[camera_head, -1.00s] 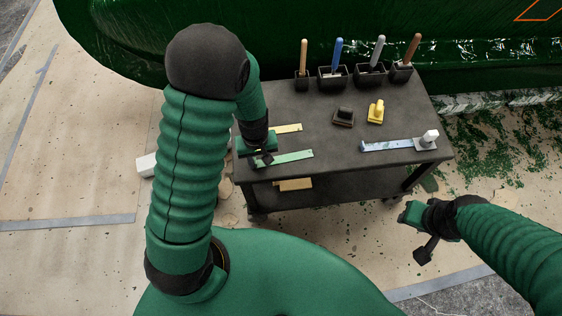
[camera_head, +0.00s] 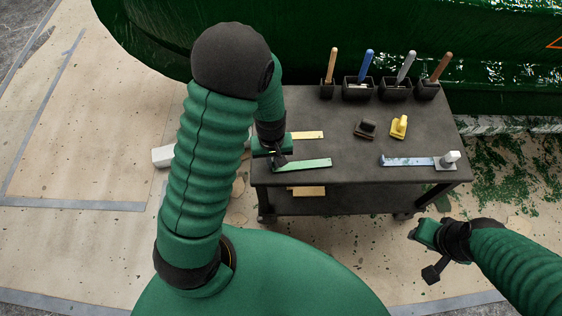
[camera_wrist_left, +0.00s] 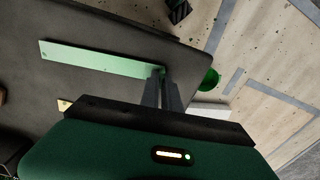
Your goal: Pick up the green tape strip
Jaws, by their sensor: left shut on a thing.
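The green tape strip (camera_head: 305,164) lies along the left front part of the dark cart top (camera_head: 350,168) in the head view. It also shows in the left wrist view (camera_wrist_left: 100,58), reaching left from my fingertips. My left gripper (camera_head: 279,160) is shut on the strip's left end; in the left wrist view its two fingers (camera_wrist_left: 163,74) meet at that end. I cannot tell whether the strip is clear of the cart top. My right gripper (camera_head: 432,268) hangs off the cart's front right, apart from the strip; its finger opening cannot be made out.
A yellow strip (camera_head: 308,135) lies just behind the green one. A blue strip (camera_head: 406,161) with a grey-white tool (camera_head: 448,159) is at the right. A black block (camera_head: 365,129) and a yellow one (camera_head: 399,126) stand mid-cart. Handled tools stand in dark holders (camera_head: 358,90) along the back.

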